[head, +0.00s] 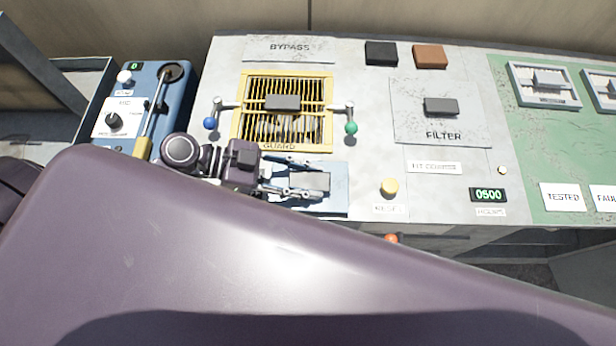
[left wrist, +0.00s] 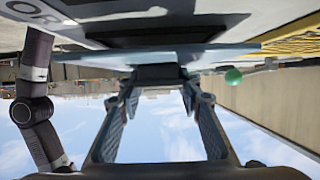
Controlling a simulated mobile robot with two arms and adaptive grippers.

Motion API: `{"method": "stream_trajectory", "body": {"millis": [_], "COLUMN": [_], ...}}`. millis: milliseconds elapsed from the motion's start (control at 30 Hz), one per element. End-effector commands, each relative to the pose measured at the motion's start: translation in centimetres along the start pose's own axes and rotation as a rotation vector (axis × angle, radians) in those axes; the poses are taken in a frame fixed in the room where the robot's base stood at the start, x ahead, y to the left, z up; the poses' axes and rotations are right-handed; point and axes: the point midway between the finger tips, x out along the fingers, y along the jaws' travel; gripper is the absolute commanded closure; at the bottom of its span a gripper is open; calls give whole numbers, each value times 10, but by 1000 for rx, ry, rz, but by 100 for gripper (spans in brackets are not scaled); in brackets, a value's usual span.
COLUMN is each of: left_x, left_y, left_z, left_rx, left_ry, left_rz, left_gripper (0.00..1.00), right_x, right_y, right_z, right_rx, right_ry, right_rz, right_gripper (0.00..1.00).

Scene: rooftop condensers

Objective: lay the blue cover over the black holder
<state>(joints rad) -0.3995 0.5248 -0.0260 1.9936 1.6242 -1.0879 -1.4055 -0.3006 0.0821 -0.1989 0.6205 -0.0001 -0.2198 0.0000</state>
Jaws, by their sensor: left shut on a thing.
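The blue cover (head: 336,203) is a flat light-blue plate with a grey grip block (head: 317,181), at the front of the grey console below the yellow guard. My left gripper (head: 312,183) is shut on the grip block. In the left wrist view the cover (left wrist: 215,52) shows edge-on, with the block between my left fingers (left wrist: 161,84). A dark rectangular shape (left wrist: 150,33) shows close by the cover; it may be the black holder, but I cannot tell. The gap between them is unclear. My right gripper is not in view.
The yellow guard grille (head: 330,120) lies just behind the cover, with a blue knob (head: 209,123) and a green knob (head: 351,128) beside it. A blue lever box (head: 183,110) stands left. My arm hides the front.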

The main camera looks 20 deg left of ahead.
Motion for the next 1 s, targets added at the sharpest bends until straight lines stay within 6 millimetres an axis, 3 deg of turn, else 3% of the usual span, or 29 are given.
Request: {"method": "stream_trajectory", "body": {"millis": [100, 133, 300, 667, 833, 933, 1000], "left_x": [0, 0, 0, 0, -3, -7, -22], "left_y": [0, 0, 0, 0, 0, 0, 1], "left_z": [0, 1, 1, 1, -7, -17, -6], "left_rx": [0, 0, -1, -1, -1, -1, 0], "left_ry": [1, 0, 0, 0, 0, 0, -6], "left_rz": [0, 0, 1, 1, 0, 0, 0], "left_gripper": [100, 66, 50, 50, 50, 50, 50], "right_x": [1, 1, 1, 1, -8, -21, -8], "right_y": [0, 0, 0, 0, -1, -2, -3], "right_z": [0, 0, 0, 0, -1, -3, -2], "right_rx": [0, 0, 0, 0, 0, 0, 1], "right_ry": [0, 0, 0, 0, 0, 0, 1], "right_rz": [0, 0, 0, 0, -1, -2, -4], "right_gripper": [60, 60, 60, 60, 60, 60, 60]}}
